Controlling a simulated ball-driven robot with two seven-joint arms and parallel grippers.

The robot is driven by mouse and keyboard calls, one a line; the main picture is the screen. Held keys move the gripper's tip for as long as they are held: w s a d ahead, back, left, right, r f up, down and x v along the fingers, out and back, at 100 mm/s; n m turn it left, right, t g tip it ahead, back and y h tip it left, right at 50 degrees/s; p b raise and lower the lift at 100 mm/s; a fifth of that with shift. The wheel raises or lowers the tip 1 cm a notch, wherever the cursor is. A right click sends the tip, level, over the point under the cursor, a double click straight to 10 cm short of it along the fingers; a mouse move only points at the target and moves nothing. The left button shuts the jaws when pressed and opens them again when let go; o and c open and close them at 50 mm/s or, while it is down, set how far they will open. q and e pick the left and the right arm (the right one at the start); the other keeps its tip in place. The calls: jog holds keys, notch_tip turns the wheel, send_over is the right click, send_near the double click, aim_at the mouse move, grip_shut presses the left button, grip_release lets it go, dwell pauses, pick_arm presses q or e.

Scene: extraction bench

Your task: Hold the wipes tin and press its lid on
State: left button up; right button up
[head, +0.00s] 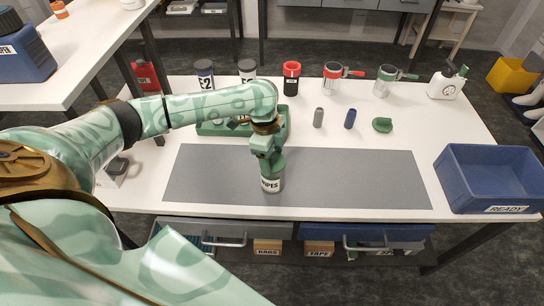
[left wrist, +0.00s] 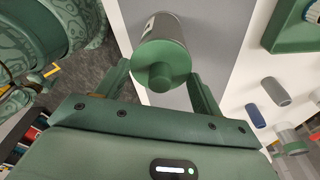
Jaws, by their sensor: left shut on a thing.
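The wipes tin (head: 271,185) stands upright on the grey mat, its pale label facing the front. In the left wrist view the tin (left wrist: 160,33) shows as a dark cylinder with a green lid (left wrist: 161,67) at its near end, a round knob in the middle. My left gripper (head: 271,168) points down over the tin. In the left wrist view its fingers (left wrist: 160,78) lie on either side of the lid and are shut on it. The lid meets the tin's top; I cannot tell whether it is fully seated. My right gripper is not in view.
A green tray (head: 212,130) lies behind my left arm. A grey cylinder (head: 318,118), a blue cylinder (head: 350,119) and a green round piece (head: 382,125) stand behind the mat. A blue READY crate (head: 490,178) is at the right. The mat's right part (head: 360,180) is clear.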

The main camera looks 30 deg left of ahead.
aim_at(274, 156)
pick_arm(q)
jog(key=shift+r, duration=0.5)
notch_tip(274, 156, up, 3)
jog(key=shift+s+f+p, duration=0.1)
jog(key=shift+p, duration=0.8)
jog(key=s+d+r+p, duration=0.5)
jog(key=s+d+r, duration=0.2)
jog(key=s+r, duration=0.2)
jog(key=s, duration=0.2)
jog(key=shift+s+d+p, duration=0.2)
jog(key=shift+s+p, duration=0.15)
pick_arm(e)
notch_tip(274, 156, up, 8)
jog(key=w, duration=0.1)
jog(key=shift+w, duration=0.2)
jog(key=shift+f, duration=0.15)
